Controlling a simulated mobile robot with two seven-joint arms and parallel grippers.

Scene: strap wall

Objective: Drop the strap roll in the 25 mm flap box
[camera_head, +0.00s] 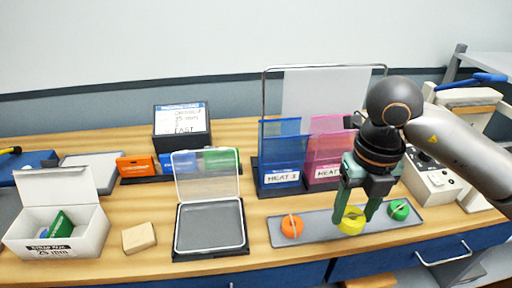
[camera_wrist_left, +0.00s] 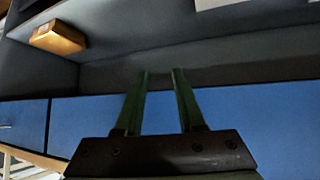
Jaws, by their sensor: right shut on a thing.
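Three strap rolls stand on a grey tray (camera_head: 322,233) at the front right of the bench: an orange roll (camera_head: 291,226), a yellow roll (camera_head: 351,221) and a green roll (camera_head: 399,210). My right gripper (camera_head: 354,213) points down from the right and is shut on the yellow roll, which is at the tray. A white flap box (camera_head: 40,248) with its lid up stands at the far left. Its front label is too small to read surely, and a green thing (camera_head: 61,225) is inside. My left gripper (camera_wrist_left: 163,75) is open and empty in the left wrist view.
A clear-lidded grey case (camera_head: 211,226) stands open mid-bench, beside a tan block (camera_head: 139,237). Behind are a lettered card stand (camera_head: 182,125), blue (camera_head: 282,155) and pink (camera_head: 325,150) pockets. A white device (camera_head: 432,183) stands right. In the left wrist view, a yellow-brown block (camera_wrist_left: 58,38) lies on a shelf.

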